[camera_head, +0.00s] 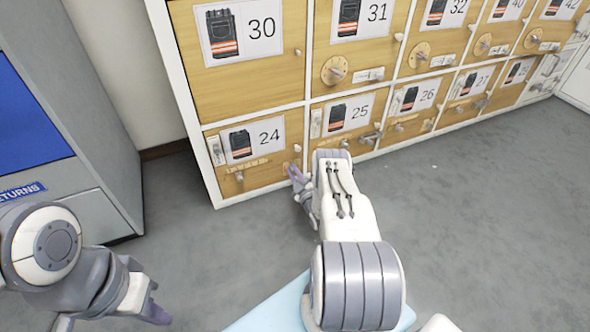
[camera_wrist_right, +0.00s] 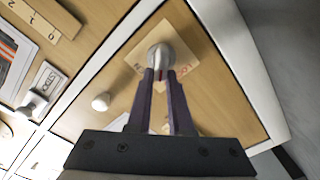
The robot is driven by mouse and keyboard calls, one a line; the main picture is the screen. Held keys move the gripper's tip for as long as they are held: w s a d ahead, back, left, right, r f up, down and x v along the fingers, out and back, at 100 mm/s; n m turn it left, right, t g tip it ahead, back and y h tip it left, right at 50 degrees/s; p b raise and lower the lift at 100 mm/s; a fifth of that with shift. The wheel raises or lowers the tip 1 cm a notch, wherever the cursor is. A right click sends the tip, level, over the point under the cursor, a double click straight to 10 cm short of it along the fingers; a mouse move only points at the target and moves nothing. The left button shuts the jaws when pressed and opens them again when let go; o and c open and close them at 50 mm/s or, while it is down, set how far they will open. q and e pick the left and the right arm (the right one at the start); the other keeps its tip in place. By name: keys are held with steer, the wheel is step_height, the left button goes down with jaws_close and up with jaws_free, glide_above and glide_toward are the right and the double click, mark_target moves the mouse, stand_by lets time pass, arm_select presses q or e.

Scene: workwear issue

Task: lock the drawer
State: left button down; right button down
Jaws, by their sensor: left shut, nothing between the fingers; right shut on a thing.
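The drawer 24 front (camera_head: 268,178) is light wood at the left end of the bottom row, and looks flush with its white frame. In the right wrist view, a silver turn knob (camera_wrist_right: 162,56) sits on a pale square plate (camera_wrist_right: 190,55) near the drawer's lower right corner. The plate bears small letters, partly hidden. My right gripper (camera_head: 294,170) is shut on this turn knob, and its dark fingers (camera_wrist_right: 161,88) show around it. My left gripper (camera_head: 157,316) is shut and empty, low at the left, away from the cabinet.
A small white round knob (camera_wrist_right: 101,102) sits above the plate on the same front. A grey returns unit (camera_head: 100,120) stands at the left. The grey floor (camera_head: 450,190) is clear at the right.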

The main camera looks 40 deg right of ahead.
steer(key=n+p, duration=0.1)
steer(key=n, duration=0.3)
steer(key=f+n, duration=0.1)
steer(key=n, duration=0.4)
steer(key=shift+a+f+p, duration=0.2)
steer(key=shift+p, duration=0.15)
steer(key=shift+n, duration=0.3)
steer(key=c, duration=0.8)
jaws_free()
